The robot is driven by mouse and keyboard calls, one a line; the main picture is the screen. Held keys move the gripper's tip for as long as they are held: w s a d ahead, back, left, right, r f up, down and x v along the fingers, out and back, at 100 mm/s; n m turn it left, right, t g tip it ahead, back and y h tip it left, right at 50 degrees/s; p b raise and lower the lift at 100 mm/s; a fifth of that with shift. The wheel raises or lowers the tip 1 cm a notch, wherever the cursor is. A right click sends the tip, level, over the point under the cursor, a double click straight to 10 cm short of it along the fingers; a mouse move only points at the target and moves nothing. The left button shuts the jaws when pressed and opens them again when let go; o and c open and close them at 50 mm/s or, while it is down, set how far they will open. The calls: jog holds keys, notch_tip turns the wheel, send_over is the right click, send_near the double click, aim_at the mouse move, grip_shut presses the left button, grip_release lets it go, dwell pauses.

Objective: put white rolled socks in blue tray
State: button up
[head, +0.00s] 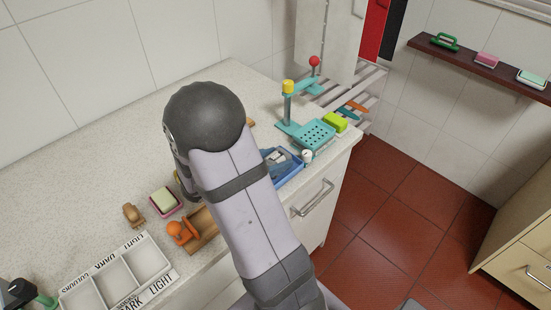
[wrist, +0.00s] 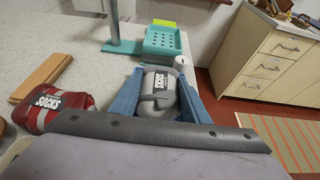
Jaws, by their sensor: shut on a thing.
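The white rolled socks (wrist: 158,103), greyish with a dark SOCKS label, lie between blue shapes on both sides in the wrist view. A small white part of them shows past my arm in the head view (head: 278,156). My gripper (wrist: 158,82) is shut on them.
Red rolled socks (wrist: 62,104) and a wooden block (wrist: 50,76) lie to the left. A turquoise stand with a perforated dish (head: 315,134) and a small white jar (head: 307,156) stand just beyond the tray. A white sorting tray (head: 118,278) and soap dish (head: 165,201) are at left.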

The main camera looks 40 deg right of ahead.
jog(key=shift+f, duration=0.1)
jog(key=shift+f, duration=0.1)
jog(key=o, duration=1.2)
jog(key=shift+r, duration=0.25)
jog(key=shift+w+a, duration=0.1)
jog(key=b+v, duration=0.1)
jog(key=v, duration=1.1)
jog(key=shift+f, duration=0.1)
